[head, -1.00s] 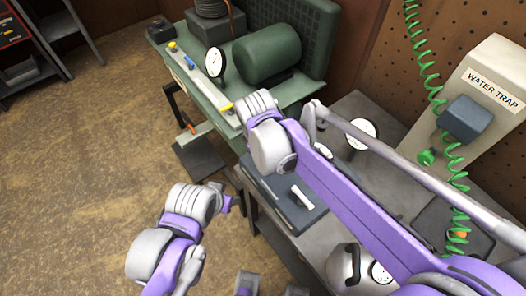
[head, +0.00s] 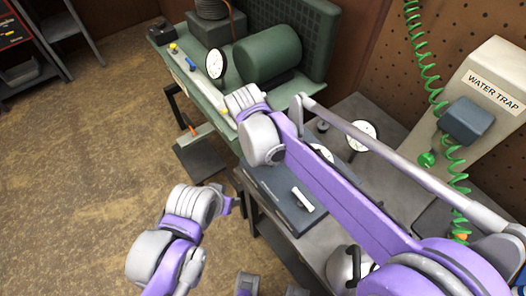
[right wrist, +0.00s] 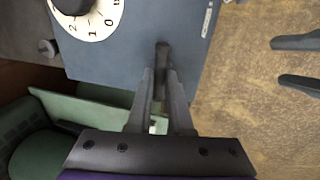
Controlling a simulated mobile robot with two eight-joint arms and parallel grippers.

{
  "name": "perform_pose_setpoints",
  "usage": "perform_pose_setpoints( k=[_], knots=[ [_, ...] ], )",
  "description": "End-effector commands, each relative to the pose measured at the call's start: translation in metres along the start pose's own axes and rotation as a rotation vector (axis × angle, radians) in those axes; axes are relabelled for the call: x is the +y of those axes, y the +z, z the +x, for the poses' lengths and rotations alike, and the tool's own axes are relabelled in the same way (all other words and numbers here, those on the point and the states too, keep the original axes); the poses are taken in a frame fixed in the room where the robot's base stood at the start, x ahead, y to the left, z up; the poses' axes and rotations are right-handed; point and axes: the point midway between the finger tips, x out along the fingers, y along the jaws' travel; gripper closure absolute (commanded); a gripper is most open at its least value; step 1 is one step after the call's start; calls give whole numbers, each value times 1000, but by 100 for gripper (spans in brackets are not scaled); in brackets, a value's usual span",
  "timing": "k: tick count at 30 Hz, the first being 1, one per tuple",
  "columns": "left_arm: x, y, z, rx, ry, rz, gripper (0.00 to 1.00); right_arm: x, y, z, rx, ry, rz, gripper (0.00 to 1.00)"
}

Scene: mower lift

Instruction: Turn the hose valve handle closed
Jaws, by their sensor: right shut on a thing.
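A blue-grey box (head: 283,197) lies on the bench in the head view, with a white dial (head: 321,153) and a white label. It also fills the top of the right wrist view (right wrist: 130,62), with its numbered dial (right wrist: 97,22) at the upper left. My right gripper (right wrist: 162,80) is shut on a dark, narrow bar, seemingly the valve handle (right wrist: 162,52), against this box. My right arm hides this grip in the head view. My left gripper (head: 227,204) is over the floor left of the bench. Its two fingers (right wrist: 300,61) appear apart and empty in the right wrist view.
A green bench (head: 213,98) with a green tank (head: 267,54) stands behind. A water trap panel (head: 480,85) with a green coiled hose (head: 425,60) is on the right. A rounded metal vessel (head: 341,268) sits near the front.

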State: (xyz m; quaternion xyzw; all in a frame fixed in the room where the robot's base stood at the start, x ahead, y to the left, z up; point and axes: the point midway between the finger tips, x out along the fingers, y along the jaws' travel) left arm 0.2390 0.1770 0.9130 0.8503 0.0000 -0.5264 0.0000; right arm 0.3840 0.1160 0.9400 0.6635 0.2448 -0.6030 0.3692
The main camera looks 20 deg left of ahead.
Motion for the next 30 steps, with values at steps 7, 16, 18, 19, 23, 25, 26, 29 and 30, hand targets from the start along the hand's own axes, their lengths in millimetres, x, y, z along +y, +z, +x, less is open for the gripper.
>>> perform_pose_setpoints(
  k=[7,16,18,19,23,25,26,29,30],
  knots=[
    [0,0,0,0,0,0,47,1,0,0,-1,2,11,100],
    [0,0,0,0,0,0,47,1,0,0,-1,2,10,67],
    [0,0,0,0,0,0,47,1,0,0,-1,2,10,55],
    [0,0,0,0,0,0,47,1,0,0,-1,1,10,52],
    [0,0,0,0,0,0,47,0,0,0,-2,1,10,52],
    [0,0,0,0,0,0,47,0,0,0,-2,1,10,52],
    [0,0,0,0,0,0,47,0,0,0,-2,1,10,52],
    [0,0,0,0,0,0,47,0,0,-3,-2,1,9,52],
    [0,0,0,0,0,0,47,0,0,-6,-2,1,9,52]
  ],
)
